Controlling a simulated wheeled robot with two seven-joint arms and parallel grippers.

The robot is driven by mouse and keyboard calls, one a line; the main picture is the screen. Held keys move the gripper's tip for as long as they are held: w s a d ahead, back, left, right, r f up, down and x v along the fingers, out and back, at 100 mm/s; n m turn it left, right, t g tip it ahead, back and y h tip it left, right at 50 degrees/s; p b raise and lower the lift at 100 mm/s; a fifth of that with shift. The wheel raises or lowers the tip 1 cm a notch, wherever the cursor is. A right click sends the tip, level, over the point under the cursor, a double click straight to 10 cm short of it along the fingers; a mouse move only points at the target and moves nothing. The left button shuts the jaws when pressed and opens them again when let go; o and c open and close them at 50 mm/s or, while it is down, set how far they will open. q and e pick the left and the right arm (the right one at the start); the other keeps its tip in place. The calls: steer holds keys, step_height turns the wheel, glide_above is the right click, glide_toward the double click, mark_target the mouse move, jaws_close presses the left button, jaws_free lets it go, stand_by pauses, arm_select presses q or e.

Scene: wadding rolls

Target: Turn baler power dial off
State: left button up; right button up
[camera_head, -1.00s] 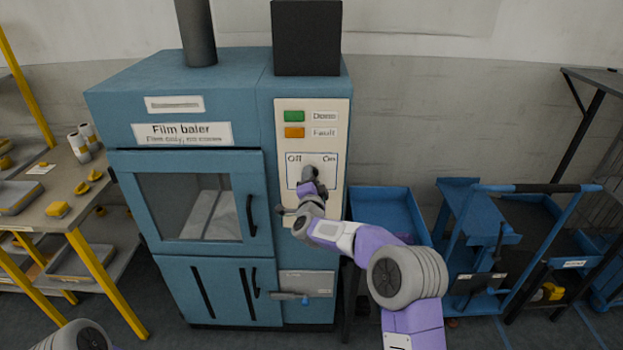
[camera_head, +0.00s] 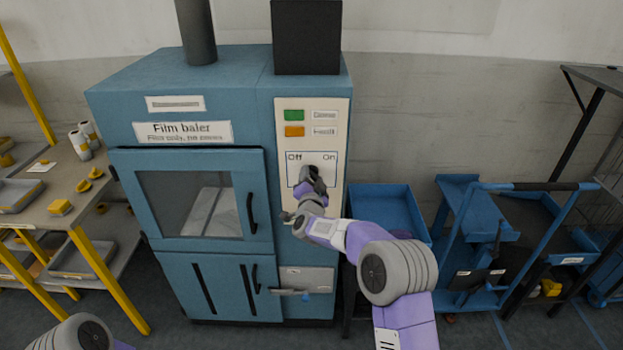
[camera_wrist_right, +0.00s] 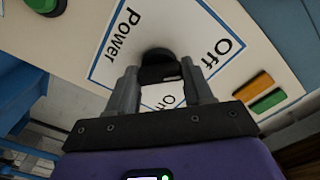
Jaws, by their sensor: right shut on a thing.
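The film baler (camera_head: 110,97) is a blue cabinet with a pale control panel (camera_head: 333,185) on its right front. A framed area there carries the labels Off and On, and the wrist view also shows the word Power. The black power dial (camera_wrist_right: 158,58) sits inside this frame in the right wrist view. My right gripper (camera_wrist_right: 160,78) is shut on the dial, one finger on each side. In the head view the right gripper (camera_head: 312,180) covers most of the dial, and I cannot tell which label it points to. My left gripper is out of view.
A green light (camera_head: 294,115) and an orange light (camera_head: 294,131) sit above the dial. A blue bin (camera_head: 385,208) and a blue cart (camera_head: 470,235) stand right of the baler. A yellow-legged workbench (camera_head: 50,205) stands on the left.

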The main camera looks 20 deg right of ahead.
steer(key=o, duration=1)
steer(key=shift+o, duration=0.2)
steer(key=v, duration=0.7)
steer(key=shift+s, duration=0.3)
steer(key=shift+a, duration=0.1)
